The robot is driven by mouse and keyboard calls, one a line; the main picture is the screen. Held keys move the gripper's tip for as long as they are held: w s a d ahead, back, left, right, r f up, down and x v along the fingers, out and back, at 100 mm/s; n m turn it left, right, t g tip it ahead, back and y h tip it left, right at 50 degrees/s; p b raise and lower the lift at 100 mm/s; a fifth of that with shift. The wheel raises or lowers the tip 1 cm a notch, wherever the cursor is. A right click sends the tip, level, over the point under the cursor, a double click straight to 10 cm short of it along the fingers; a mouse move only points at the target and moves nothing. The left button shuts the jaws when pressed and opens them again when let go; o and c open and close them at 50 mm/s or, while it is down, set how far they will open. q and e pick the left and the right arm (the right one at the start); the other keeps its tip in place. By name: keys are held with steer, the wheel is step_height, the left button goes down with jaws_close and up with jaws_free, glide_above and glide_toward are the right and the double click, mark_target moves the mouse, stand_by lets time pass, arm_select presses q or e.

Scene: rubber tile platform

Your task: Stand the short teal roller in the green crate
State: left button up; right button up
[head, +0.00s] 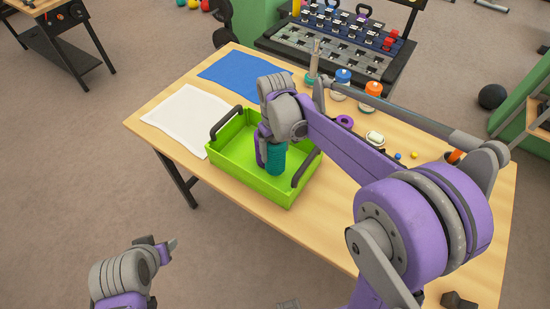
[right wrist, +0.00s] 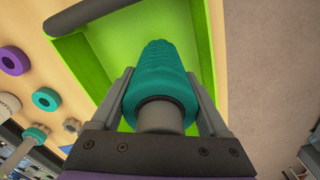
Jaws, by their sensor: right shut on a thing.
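The short teal roller (head: 277,158) is upright in or just above the green crate (head: 242,186). I cannot tell whether its lower end touches the crate floor. My right gripper (head: 268,150) is shut on the roller's upper part. In the right wrist view the teal roller (right wrist: 160,85) sits between both fingers of my right gripper (right wrist: 165,100), with the green crate (right wrist: 88,70) beyond it. My left gripper (head: 168,243) shows at the lower left, away from the table; its fingers are too unclear to judge.
A white towel (head: 185,118) and a blue towel (head: 238,72) lie behind and left of the crate. Shaker bottles (head: 373,89), a purple ring (head: 345,121) and small balls (head: 398,155) are farther right. The crate's dark handles (head: 226,122) stand up at its ends.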

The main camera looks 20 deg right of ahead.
steer(key=shift+f, duration=2.2)
steer(key=shift+f, duration=0.15)
steer(key=o, duration=1.4)
step_height(320, 180, up, 12)
steer(key=shift+f, duration=0.1)
steer(key=shift+s+r, duration=0.15)
steer(key=shift+r, duration=0.1)
steer(key=s+f+m+t, duration=0.1)
steer(key=s+f+t, duration=0.2)
steer(key=s, duration=0.6)
steer(key=s+d+f+m+t, duration=0.1)
steer(key=s+f+m+t, duration=0.1)
steer(key=s, duration=0.7)
steer(key=shift+d+f+t, duration=0.3)
steer(key=shift+f+t, duration=0.1)
steer(key=shift+f, duration=0.4)
